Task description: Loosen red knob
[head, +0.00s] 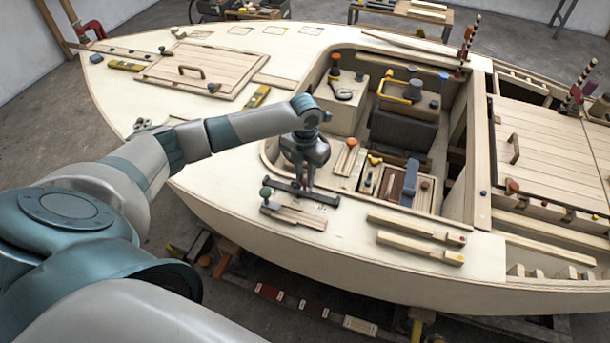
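Several reddish knobs show in the head view, and I cannot tell which one the task means. One orange-red knob (336,60) stands on a raised box inside the cockpit. Another orange-red knob (512,187) sits at the right side of the cockpit, near the slatted hatch. My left gripper (303,187) points down over the near deck, left of the cockpit opening. Its fingertips are close to a dark bar (325,198) above wooden strips. I cannot make out whether they touch it or whether the fingers are apart. My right gripper is out of view.
Loose wooden battens (420,247) lie on the near deck.

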